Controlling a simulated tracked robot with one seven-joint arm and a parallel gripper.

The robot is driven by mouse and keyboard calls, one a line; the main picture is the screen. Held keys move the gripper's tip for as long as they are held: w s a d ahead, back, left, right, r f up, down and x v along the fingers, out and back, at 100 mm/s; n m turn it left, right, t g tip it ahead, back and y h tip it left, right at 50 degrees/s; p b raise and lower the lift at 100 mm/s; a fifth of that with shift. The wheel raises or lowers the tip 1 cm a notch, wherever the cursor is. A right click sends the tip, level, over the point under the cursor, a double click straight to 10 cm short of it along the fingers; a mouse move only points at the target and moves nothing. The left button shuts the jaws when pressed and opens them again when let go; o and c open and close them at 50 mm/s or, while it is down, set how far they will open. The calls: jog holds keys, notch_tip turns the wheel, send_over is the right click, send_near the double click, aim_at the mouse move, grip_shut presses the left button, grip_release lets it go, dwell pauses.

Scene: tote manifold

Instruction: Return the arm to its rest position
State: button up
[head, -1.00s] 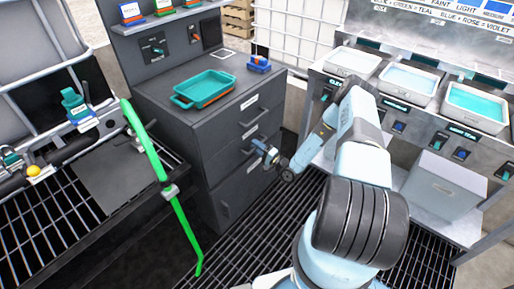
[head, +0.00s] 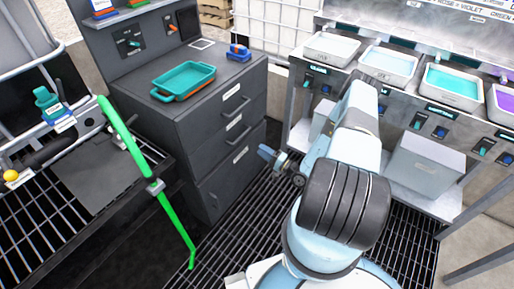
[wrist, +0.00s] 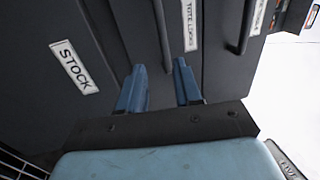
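My gripper (wrist: 158,88) shows in the wrist view with two blue fingers set apart and nothing between them, so it is open and empty. It faces the dark grey cabinet (wrist: 120,30), whose labels read STOCK and TOTE LOCKS. In the head view my gripper (head: 270,158) is small and partly hidden by my arm, in front of the cabinet's right side.
A green hose (head: 130,135) hangs at the left. A bench with several liquid trays (head: 388,65) stands at the right. A grey box (head: 425,165) sits on its lower shelf.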

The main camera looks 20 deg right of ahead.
jog(key=shift+s+d, duration=0.2)
jog(key=shift+s, duration=0.05)
dwell(0.4)
jog(key=a+r+n+g+y, duration=0.25)
jog(key=r+n+g, duration=0.35)
jog(key=r, duration=0.7)
jog(key=a+r+n+g+y, duration=0.2)
jog(key=a+r+n+g, duration=0.15)
jog(key=r+g, duration=0.7)
jog(key=s+a+r+n+g+h, duration=0.1)
jog(key=s+a+r+h, duration=0.2)
jog(key=r, duration=0.7)
jog(key=s+r+n+g+h, duration=0.15)
jog(key=s+r+h, duration=0.3)
jog(key=r, duration=0.55)
jog(key=s+d+r+t+h, duration=0.1)
jog(key=s+r+t+h, duration=0.3)
jog(key=s+r, duration=0.5)
jog(key=s+d+r+m+t+h, duration=0.1)
jog(key=s+r+t+h, duration=0.3)
jog(key=s+r, duration=0.5)
jog(key=shift+s+d+r+h, duration=0.35)
jog(key=shift+s+r+h, duration=0.05)
jog(key=shift+s, duration=1.15)
